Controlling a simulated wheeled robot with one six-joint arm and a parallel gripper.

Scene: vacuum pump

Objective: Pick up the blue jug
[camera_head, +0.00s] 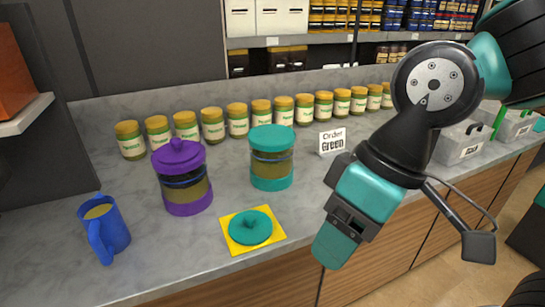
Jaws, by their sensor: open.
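The blue jug (115,232) stands upright on the grey counter at the lower left, with its handle towards the lower left. Something tan shows inside its open top. My gripper (331,246) hangs over the counter's front edge, right of centre and well to the right of the jug. It is open, with nothing seen in it, though the gap between its fingers is hard to make out from this side.
A lidded purple canister (187,201) stands right of the jug. A teal canister (271,184) and a teal lid (250,228) on a yellow mat (273,242) lie between it and my arm. Several jars (238,122), an order sign (332,141) and grey bins (458,145) stand behind.

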